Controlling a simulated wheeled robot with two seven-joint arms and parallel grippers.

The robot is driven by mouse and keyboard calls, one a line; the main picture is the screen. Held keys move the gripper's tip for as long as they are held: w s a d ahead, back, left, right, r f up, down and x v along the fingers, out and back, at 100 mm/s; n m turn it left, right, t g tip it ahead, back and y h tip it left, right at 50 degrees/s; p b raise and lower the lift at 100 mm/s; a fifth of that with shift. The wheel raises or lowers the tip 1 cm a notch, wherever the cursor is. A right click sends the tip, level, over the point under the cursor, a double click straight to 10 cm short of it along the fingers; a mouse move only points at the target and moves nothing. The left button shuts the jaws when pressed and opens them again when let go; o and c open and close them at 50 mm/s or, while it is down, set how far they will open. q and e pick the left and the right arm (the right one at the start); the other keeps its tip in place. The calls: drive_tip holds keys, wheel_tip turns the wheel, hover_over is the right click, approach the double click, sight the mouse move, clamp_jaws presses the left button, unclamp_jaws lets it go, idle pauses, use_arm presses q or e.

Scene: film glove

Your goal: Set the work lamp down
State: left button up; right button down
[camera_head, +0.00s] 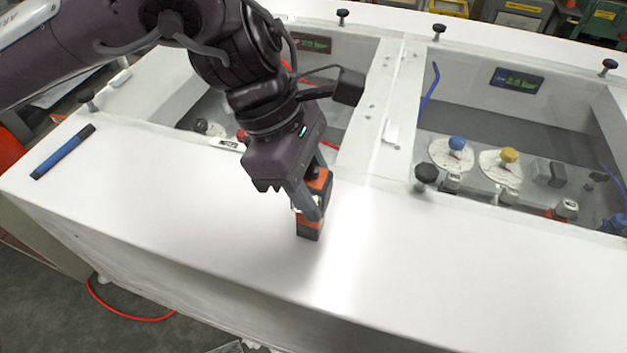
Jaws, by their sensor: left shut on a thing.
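A bright patch of light lies on the surface to the lamp's right. My right gripper is not in view.
A blue pen-like stick (62,152) lies at the far left of the white top (190,215). Behind are two clear-windowed bays with black knobs (426,174), and blue and yellow valves (457,144) inside. The front strip right of the lamp is clear.

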use_arm(q)
drive_tip(key=o, duration=1.1)
drive_tip(key=v, duration=1.2)
drive_tip(key=shift+r, duration=0.1)
